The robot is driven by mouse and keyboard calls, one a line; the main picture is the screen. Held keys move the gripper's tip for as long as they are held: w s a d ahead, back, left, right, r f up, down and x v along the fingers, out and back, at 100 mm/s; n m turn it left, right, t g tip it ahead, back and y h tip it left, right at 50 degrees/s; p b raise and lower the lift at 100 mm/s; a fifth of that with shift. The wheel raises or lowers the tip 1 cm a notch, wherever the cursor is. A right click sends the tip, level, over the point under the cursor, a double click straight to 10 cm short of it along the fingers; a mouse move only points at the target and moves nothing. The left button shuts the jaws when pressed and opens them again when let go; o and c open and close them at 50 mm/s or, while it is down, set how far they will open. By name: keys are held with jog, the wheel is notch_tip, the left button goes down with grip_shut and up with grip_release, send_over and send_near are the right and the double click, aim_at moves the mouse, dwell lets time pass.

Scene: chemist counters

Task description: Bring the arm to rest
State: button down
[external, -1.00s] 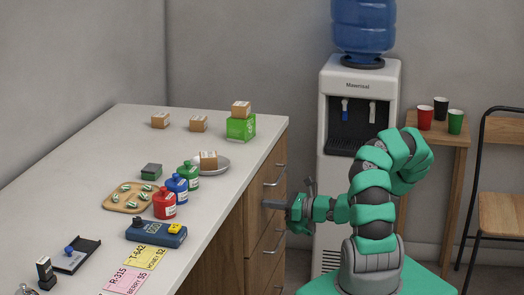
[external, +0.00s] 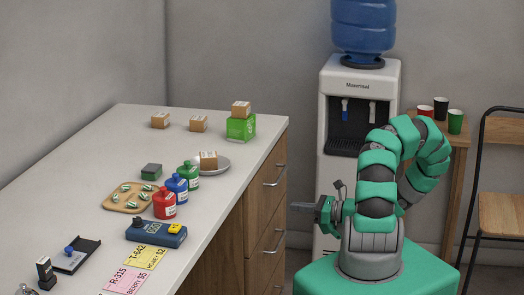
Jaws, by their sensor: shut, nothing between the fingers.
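My gripper (external: 304,208) is shut and empty. It points left, held low in front of my arm's base, in the gap between the counter's drawer front and my body. It is apart from the drawers and touches nothing that I can see. My arm (external: 376,178) is folded, with its elbow raised to the right and its forearm brought down close over the base.
The counter (external: 225,217) with wooden drawers (external: 268,190) stands at the left. It bears bottles (external: 164,205), small boxes (external: 198,124), a green box (external: 240,128) and a tray (external: 126,196). A water dispenser (external: 335,90), a side table with cups (external: 455,122) and a chair (external: 503,213) stand behind.

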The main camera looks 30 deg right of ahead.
jog(key=shift+p+v, duration=0.5)
jog(key=shift+v, duration=1.95)
jog(key=w+r+n+g+h+p, duration=0.1)
jog(key=w+r+n+g+h, duration=0.35)
jog(key=r+n, duration=0.8)
jog(key=w+r+n+g+h, duration=0.2)
jog(key=w+r+n+h, duration=0.5)
jog(key=r, duration=1.1)
jog(key=s+a+r+n+t, duration=0.2)
jog(key=a+r+t, duration=0.1)
jog(key=r, duration=1)
jog(key=s+a+r+n+t+h, duration=0.1)
jog(key=s+a+r+n+t, duration=0.2)
jog(key=r, duration=1)
jog(key=s+a+r+n+t+p, duration=0.1)
jog(key=s+a+r+n+t, duration=0.1)
jog(key=r, duration=1.2)
jog(key=a+t, duration=0.1)
jog(key=a, duration=0.1)
jog(key=shift+s+a, duration=0.35)
jog(key=shift+a, duration=0.05)
jog(key=shift+r+n, duration=0.1)
jog(key=shift+n, duration=0.15)
